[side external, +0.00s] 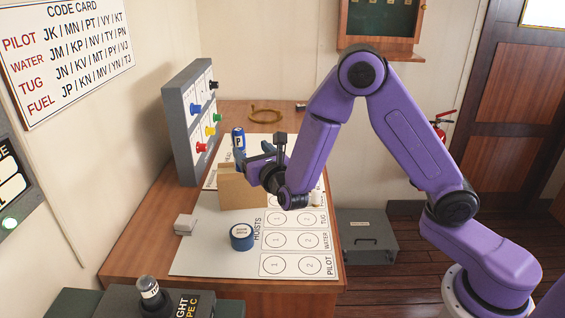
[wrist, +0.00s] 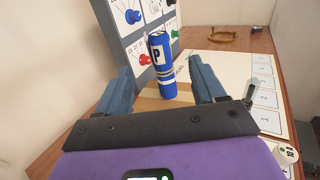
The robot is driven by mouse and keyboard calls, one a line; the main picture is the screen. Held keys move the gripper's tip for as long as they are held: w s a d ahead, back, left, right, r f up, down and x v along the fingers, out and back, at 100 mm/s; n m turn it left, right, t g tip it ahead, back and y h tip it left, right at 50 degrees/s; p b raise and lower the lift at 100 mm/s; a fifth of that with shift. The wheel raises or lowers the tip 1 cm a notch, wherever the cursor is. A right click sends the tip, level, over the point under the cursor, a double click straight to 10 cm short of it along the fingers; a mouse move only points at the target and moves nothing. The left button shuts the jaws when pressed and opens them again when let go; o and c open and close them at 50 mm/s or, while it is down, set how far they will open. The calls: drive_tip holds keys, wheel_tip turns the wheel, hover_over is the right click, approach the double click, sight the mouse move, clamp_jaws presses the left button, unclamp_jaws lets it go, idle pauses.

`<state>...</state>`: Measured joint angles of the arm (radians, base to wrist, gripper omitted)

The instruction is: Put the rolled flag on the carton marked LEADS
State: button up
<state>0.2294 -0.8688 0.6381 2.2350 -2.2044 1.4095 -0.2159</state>
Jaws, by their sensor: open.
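The rolled flag (wrist: 160,62) is a blue roll with white bands and a letter P. In the wrist view it stands nearly upright, and its lower end appears to rest on the tan top of a carton (wrist: 149,103). The roll's upper part shows in the side view (side external: 238,138); its base is hidden behind a finger. The tan carton (side external: 238,190) stands on the desk mat, and no LEADS marking is readable. My gripper (side external: 254,153) is open just above the carton. Its blue fingers (wrist: 159,82) are apart, one on each side of the roll in the wrist view, with visible gaps.
A grey panel with coloured knobs (side external: 187,125) stands close on the left. A blue round tin (side external: 241,237) and a small grey block (side external: 185,224) are nearer on the desk. The printed mat (side external: 205,255) has free room in front.

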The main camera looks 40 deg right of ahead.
drive_tip(key=s+d+m+g+h, duration=0.2)
drive_tip(key=s+d+m+g, duration=0.25)
drive_tip(key=s+m, duration=0.2)
drive_tip(key=s+d+m+g+h, duration=0.2)
drive_tip(key=s+d+m+g, duration=0.25)
drive_tip(key=s, duration=0.35)
drive_tip(key=s+a+m+g+y, duration=0.1)
drive_tip(key=s+m+g+y, duration=0.1)
drive_tip(key=s, duration=0.6)
drive_tip(key=s+a+f+m+g+y, duration=0.1)
drive_tip(key=s+a+m+g+y, duration=0.1)
drive_tip(key=s, duration=0.6)
drive_tip(key=s+a+m+g+y, duration=0.2)
drive_tip(key=s+m+g+y, duration=0.2)
drive_tip(key=s, duration=0.4)
drive_tip(key=shift+s+a+f+m+y, duration=0.25)
drive_tip(key=shift+s+m+y, duration=0.1)
drive_tip(key=shift+m+y, duration=0.3)
